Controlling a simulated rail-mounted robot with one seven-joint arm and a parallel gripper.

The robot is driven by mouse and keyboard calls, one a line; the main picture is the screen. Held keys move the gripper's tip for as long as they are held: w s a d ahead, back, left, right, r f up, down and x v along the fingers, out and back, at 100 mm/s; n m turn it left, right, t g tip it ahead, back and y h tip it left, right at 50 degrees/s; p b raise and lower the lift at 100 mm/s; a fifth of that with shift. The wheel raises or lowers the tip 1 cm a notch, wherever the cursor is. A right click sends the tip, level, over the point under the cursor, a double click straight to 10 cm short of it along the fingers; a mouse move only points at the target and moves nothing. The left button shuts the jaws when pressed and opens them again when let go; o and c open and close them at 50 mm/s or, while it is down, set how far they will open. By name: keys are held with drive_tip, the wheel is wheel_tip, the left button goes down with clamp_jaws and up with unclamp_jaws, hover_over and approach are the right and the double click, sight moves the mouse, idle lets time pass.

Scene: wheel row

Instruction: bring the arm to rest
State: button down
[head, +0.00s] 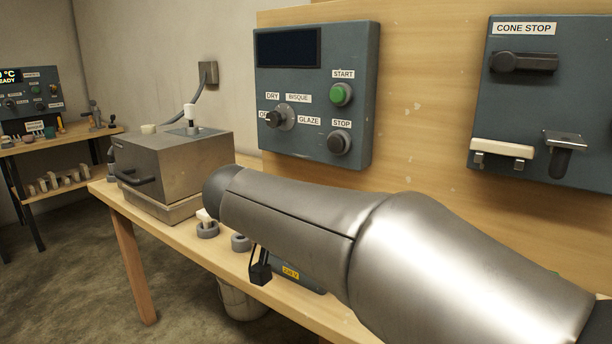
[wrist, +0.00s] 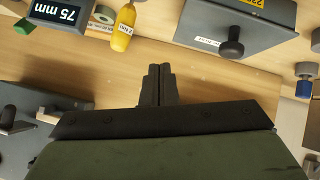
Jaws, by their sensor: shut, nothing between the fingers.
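My arm (head: 400,235) stretches across the head view from the lower right toward the middle, passing in front of the workbench. Its silver links hide part of the bench top. My gripper cannot be made out in the head view. In the wrist view my gripper (wrist: 157,72) points away from the camera, its two dark fingers together and nothing between them. Below the fingertips in that picture is the dark gripper body. The fingers are over the bare wooden bench top (wrist: 215,85); I cannot tell how high above it.
A kiln-control panel (head: 315,60) and a cone stop panel (head: 590,95) hang on the wooden backboard. A metal kiln box (head: 165,165) stands on the bench. The wrist view shows a yellow bottle (wrist: 124,28), a 75 mm display (wrist: 58,12) and a grey box with a knob (wrist: 245,18).

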drive_tip(key=s+d+n+g+y+p, duration=0.3)
drive_tip(key=s+d+g+p, duration=0.2)
drive_tip(key=s+d+p, duration=0.65)
drive_tip(key=s+d+f+n+g+y+p, duration=0.1)
drive_tip(key=s+d+g+y+p, duration=0.1)
drive_tip(key=s+y+p, duration=0.2)
drive_tip(key=s+p, duration=0.3)
drive_tip(key=s, duration=0.3)
drive_tip(key=shift+s, duration=0.4)
